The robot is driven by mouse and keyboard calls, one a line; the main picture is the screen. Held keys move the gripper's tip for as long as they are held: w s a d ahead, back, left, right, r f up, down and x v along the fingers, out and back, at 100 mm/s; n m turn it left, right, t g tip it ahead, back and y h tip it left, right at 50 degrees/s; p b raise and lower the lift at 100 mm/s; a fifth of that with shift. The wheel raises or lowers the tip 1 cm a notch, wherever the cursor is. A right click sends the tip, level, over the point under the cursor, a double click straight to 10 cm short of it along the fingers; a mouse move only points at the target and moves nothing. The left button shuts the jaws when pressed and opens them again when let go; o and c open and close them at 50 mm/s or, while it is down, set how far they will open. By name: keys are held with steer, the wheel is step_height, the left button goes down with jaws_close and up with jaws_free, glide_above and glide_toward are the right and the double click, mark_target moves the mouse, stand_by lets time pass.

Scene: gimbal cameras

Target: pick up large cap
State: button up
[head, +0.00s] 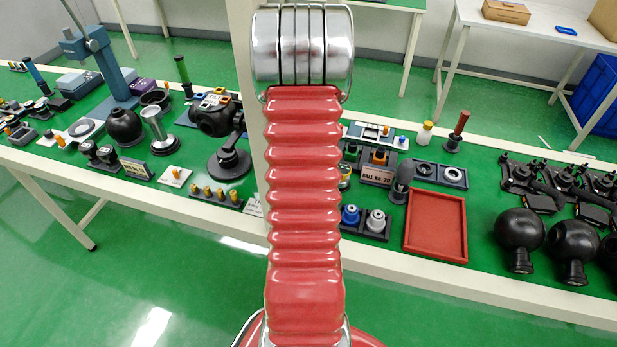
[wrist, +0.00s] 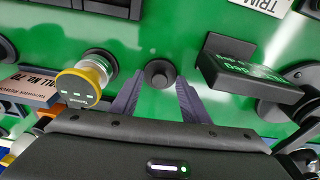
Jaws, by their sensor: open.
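A dark round piece with a raised knob (wrist: 159,73) lies on the green table in the wrist view. It looks like the large cap, though I cannot be sure. My gripper (wrist: 160,82) is open, with its two purple-grey fingers pointing toward this piece, one on each side of it. I see no finger closed on it, and the gap in height is hard to tell. In the head view my red arm stands in front, and my gripper and this piece cannot be made out.
A dark block (wrist: 245,68) with lettering is close on the right. In the head view, a red tray (head: 436,224) lies right of my arm.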

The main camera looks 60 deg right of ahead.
steer(key=shift+c, duration=0.5)
jaws_close()
stand_by(0.3)
step_height(320, 180, up, 18)
stand_by(0.6)
steer(key=shift+s+a, duration=0.1)
steer(key=shift+a, duration=0.05)
stand_by(0.5)
